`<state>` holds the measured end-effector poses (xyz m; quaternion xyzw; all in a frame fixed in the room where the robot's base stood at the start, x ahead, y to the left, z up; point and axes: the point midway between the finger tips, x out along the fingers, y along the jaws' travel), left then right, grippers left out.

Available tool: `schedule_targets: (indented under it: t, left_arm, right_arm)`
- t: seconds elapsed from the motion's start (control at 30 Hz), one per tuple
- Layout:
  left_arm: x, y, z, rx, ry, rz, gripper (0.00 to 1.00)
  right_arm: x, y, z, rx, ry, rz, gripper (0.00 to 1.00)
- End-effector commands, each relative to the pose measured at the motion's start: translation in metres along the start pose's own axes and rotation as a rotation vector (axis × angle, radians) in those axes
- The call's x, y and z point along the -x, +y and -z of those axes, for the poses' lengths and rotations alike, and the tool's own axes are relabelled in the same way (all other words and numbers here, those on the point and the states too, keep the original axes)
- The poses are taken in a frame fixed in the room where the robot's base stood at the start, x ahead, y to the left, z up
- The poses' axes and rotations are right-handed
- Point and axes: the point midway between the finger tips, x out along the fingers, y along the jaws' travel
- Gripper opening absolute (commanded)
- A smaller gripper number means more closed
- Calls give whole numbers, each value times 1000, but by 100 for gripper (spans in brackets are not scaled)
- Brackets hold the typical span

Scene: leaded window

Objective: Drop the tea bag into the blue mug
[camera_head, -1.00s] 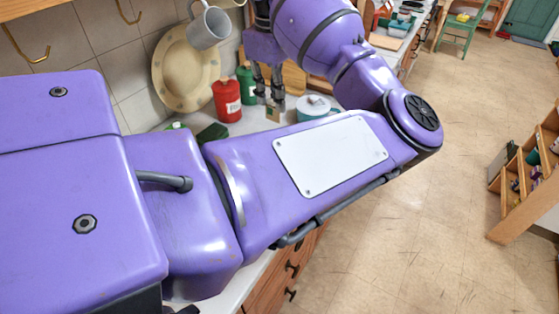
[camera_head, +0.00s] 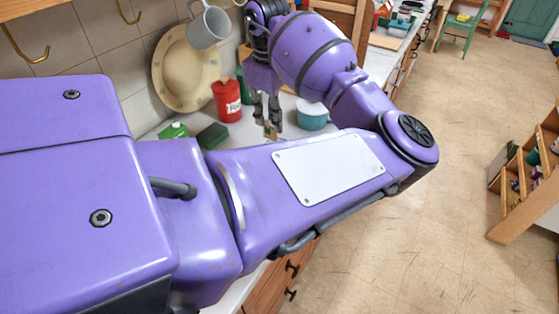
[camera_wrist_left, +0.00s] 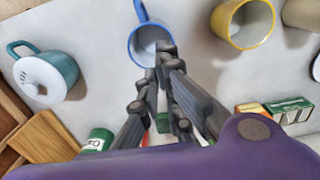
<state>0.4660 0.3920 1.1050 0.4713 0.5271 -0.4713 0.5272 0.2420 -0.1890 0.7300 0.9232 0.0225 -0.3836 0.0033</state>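My left gripper (camera_head: 267,118) points down over the counter in the head view, with a small tan tea bag (camera_head: 271,131) at its fingertips. The fingers look closed on it. In the left wrist view, the left gripper (camera_wrist_left: 158,72) overlaps the near rim of the blue mug (camera_wrist_left: 147,42), a mug with a blue rim, blue handle and pale inside. The mug looks empty where I see into it. I cannot make out the tea bag clearly in that view. The mug is hidden in the head view. My right gripper is not in view.
A teal lidded pot (camera_head: 312,116) stands right of the gripper; a red canister (camera_head: 227,100) stands left of it. A yellow mug (camera_wrist_left: 243,22) is beside the blue mug. Green boxes (camera_wrist_left: 290,110) and a green canister (camera_wrist_left: 98,140) stand nearby. A grey mug (camera_head: 208,27) hangs above.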

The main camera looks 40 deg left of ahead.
Motion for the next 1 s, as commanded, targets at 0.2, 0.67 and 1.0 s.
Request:
schedule_targets:
  t: [0.2, 0.67, 1.0]
  left_arm:
    - [0, 0, 0, -1, 0, 0, 27]
    - [16, 1, 0, -1, 2, -3, 27]
    - [86, 1, 0, 0, 0, -4, 27]
  right_arm:
    - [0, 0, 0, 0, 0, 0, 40]
    - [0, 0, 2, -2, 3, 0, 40]
    - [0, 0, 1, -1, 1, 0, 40]
